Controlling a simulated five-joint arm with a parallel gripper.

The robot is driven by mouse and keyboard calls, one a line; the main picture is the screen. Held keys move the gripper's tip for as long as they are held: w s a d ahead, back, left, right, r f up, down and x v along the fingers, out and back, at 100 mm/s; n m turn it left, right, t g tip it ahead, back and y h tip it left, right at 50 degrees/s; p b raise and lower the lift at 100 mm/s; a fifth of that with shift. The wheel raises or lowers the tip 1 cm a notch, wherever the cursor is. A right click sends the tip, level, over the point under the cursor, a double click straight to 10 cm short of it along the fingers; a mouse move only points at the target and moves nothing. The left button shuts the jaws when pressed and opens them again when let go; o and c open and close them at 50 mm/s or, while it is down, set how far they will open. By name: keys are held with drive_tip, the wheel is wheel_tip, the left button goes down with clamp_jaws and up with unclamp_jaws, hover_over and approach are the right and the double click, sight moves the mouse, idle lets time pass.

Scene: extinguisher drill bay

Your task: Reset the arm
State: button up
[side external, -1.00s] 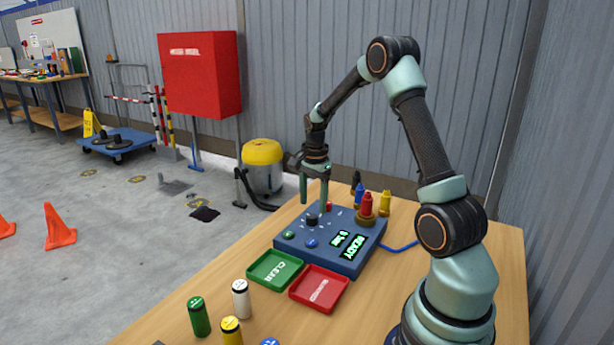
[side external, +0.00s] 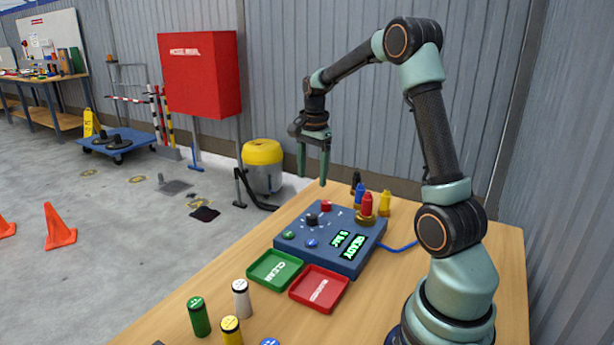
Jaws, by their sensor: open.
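My gripper (side external: 312,182) is open and empty, with its two green fingers pointing down. It hangs in the air above the blue control box (side external: 318,266), apart from it. The box carries a black knob (side external: 312,220), a red button (side external: 326,206), a green button (side external: 289,235), a blue button (side external: 311,243) and a lit display (side external: 353,247) that reads READY with a smaller line below.
A green CLEAR tray (side external: 268,281) and a red tray (side external: 310,301) lie in front of the box. Green (side external: 199,317), white (side external: 241,299) and yellow (side external: 231,331) cylinders stand nearer. Small red (side external: 366,205), blue (side external: 359,196) and yellow (side external: 384,203) pieces stand behind the box.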

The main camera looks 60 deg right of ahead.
drive_tip(key=s+a+r+n+t, duration=0.1)
drive_tip(key=s+a+r+n, duration=0.1)
drive_tip(key=a+n, duration=0.4)
drive_tip(key=s+a+r+n+t, duration=0.2)
drive_tip(key=s+a+r+n, duration=0.1)
drive_tip(key=a+n, duration=0.4)
drive_tip(key=s+a+r+n+t, duration=0.2)
drive_tip(key=s+a+n, duration=0.2)
drive_tip(key=a, duration=0.7)
drive_tip(key=n, duration=0.2)
drive_tip(key=shift+s+a+r+n, duration=0.2)
drive_tip(key=shift+a+n, duration=0.1)
drive_tip(key=shift+a, duration=0.1)
